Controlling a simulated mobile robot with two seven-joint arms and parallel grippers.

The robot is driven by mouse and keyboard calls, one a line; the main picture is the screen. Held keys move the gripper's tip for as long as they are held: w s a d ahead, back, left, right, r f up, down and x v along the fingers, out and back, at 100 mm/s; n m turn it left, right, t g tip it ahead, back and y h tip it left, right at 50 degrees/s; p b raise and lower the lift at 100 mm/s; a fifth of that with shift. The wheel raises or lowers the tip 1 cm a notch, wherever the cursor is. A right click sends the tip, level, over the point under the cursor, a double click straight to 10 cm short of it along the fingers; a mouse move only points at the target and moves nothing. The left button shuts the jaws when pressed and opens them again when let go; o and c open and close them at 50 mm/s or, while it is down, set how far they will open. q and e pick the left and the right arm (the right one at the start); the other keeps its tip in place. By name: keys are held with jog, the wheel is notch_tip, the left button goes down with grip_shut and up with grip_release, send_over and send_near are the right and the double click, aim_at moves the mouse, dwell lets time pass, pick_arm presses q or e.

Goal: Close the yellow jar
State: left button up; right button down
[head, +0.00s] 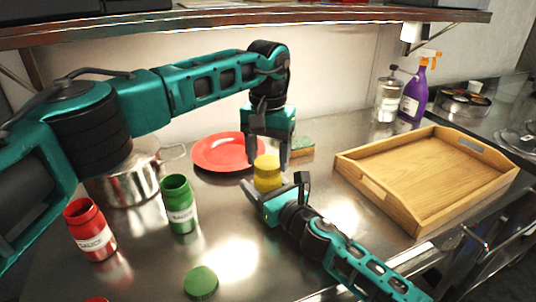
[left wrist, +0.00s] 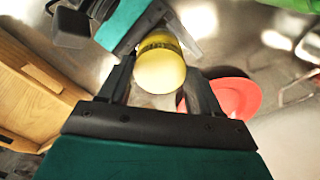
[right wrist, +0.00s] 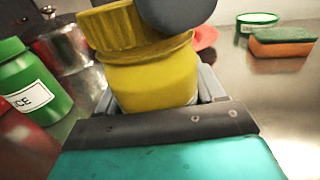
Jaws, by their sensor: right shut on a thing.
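The yellow jar (head: 267,181) stands upright on the steel counter, between the fingers of my right gripper (head: 274,190). The right wrist view shows my right gripper shut on the jar body (right wrist: 150,78). A yellow lid (head: 266,161) is at the jar's mouth; in the right wrist view the lid (right wrist: 118,28) looks off-centre and tilted. My left gripper (head: 267,158) points down from above, its fingers on either side of the lid. In the left wrist view the lid's pale top (left wrist: 160,72) lies between them; whether they grip it is unclear. A dark finger partly hides the lid.
An open green jar (head: 179,204) and an open red jar (head: 92,229) stand left, near a steel pot (head: 128,184). A green lid (head: 201,282) lies at the front. A red plate (head: 222,150) and sponge (head: 302,146) are behind, a wooden tray (head: 420,175) right.

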pick_arm(q)
jog(key=o, duration=0.4)
jog(key=shift+r, duration=2.25)
jog(key=shift+c, duration=0.5)
